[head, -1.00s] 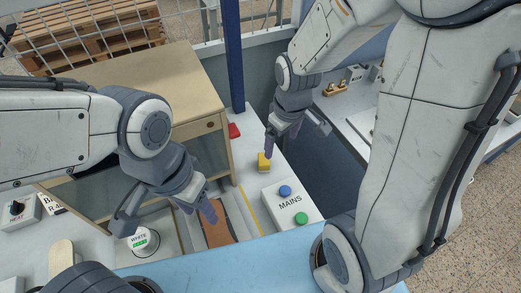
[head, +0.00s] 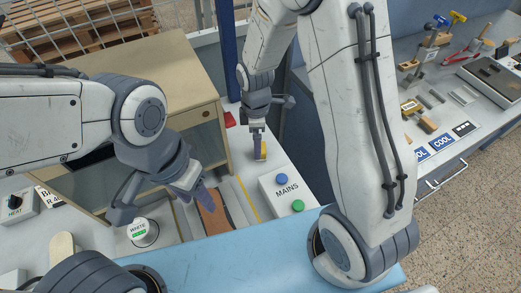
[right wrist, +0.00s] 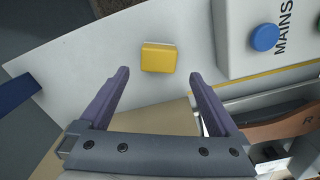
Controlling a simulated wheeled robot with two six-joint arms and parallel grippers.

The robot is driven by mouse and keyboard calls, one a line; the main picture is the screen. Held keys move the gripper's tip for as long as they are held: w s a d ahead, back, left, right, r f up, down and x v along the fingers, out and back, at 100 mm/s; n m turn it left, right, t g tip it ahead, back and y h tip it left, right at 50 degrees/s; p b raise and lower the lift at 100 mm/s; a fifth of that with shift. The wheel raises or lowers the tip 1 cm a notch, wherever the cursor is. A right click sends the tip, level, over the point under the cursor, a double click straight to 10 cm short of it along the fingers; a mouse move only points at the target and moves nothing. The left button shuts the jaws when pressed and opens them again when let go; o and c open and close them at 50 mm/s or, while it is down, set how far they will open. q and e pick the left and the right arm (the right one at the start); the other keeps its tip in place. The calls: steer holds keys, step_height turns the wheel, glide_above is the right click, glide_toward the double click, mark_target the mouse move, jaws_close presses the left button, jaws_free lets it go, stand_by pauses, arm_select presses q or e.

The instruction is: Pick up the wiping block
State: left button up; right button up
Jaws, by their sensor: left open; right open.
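The wiping block, a small yellow block (head: 263,151), lies on the white worktop beside the MAINS box. It shows whole in the right wrist view (right wrist: 158,57). My right gripper (head: 257,148) is over the block, and its arm partly hides it in the head view. In the right wrist view my right gripper (right wrist: 158,80) is open, with the block centred just beyond its fingertips and nothing between the fingers. My left gripper (head: 200,190) is open and empty above the worktop, near a brown leather strip (head: 213,222).
The white MAINS box (head: 288,192), with blue and green buttons, stands right of the block. A beige cabinet (head: 150,75) stands to the left. Tools lie on the far right bench.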

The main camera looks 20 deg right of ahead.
step_height(320, 180, down, 5)
steer(key=shift+w+f+p, duration=0.1)
steer(key=shift+w+p, duration=0.05)
steer(key=shift+p, duration=0.35)
jaws_close()
steer(key=shift+r, duration=0.5)
step_height(320, 180, up, 4)
steer(key=shift+d+f+b, duration=0.15)
steer(key=shift+f+b, duration=0.05)
steer(key=shift+b, duration=0.35)
steer(key=s+d+r+b, duration=0.1)
steer(key=s+d+r, duration=0.2)
steer(key=d+r, duration=0.3)
steer(key=d, duration=0.4)
steer(key=shift+s+d+r, duration=0.3)
steer(key=shift+s+d, duration=0.05)
steer(key=shift+s, duration=0.05)
